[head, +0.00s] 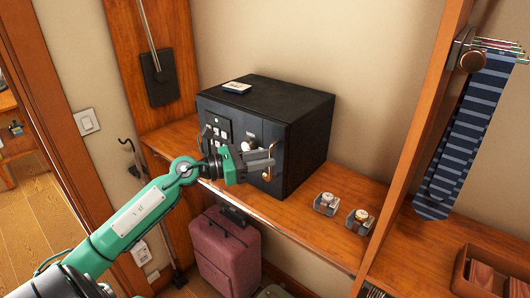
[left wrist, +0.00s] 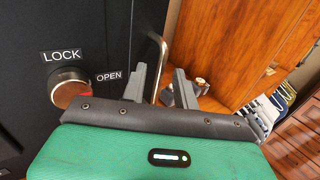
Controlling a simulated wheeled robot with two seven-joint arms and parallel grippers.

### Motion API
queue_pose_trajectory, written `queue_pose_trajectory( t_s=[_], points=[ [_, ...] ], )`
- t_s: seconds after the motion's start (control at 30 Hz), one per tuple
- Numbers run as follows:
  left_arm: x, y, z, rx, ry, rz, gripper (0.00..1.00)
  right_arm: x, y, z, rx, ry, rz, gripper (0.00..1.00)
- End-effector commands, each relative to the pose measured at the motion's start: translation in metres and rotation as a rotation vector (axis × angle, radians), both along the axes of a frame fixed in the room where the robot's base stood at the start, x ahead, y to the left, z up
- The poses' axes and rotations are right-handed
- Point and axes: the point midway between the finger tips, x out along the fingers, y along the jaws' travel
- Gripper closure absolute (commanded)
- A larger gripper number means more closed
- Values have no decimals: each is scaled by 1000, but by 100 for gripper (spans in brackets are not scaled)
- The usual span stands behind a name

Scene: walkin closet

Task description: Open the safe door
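The black safe (head: 290,115) stands on a wooden shelf, and its front door looks shut. In the left wrist view, its round silver knob (left wrist: 68,86) sits between the LOCK and OPEN labels, with a red mark on its right side toward OPEN. A curved metal door handle (left wrist: 156,55) is right of the knob. My left gripper (head: 268,158) is in front of the door by the handle. Its two grey fingers are spread (left wrist: 160,90), and the handle shows in the gap between them; contact cannot be told. My right gripper is not in view.
A small white item (head: 237,87) lies on the safe. Two watches on stands (head: 326,203) (head: 360,221) sit on the shelf right of the safe. A wooden upright (head: 415,135) with hanging ties (head: 465,135) is farther right. A red suitcase (head: 225,255) stands below the shelf.

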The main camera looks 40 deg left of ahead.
Motion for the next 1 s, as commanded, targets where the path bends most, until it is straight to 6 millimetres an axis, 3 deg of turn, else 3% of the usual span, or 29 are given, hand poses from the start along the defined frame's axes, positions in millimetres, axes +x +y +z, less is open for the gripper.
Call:
queue_pose_trajectory(
  t_s=[0.43, 0.47, 0.6, 1.0],
  points=[
    [8, -6, 0, 1, -1, 0, 70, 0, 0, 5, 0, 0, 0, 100],
    [8, -6, 0, 1, -1, 0, 72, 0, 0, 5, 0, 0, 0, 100],
    [8, -6, 0, 1, -1, 0, 99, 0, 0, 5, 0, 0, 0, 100],
    [7, -7, -2, 1, -1, -12, 100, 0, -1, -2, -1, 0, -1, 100]
  ],
)
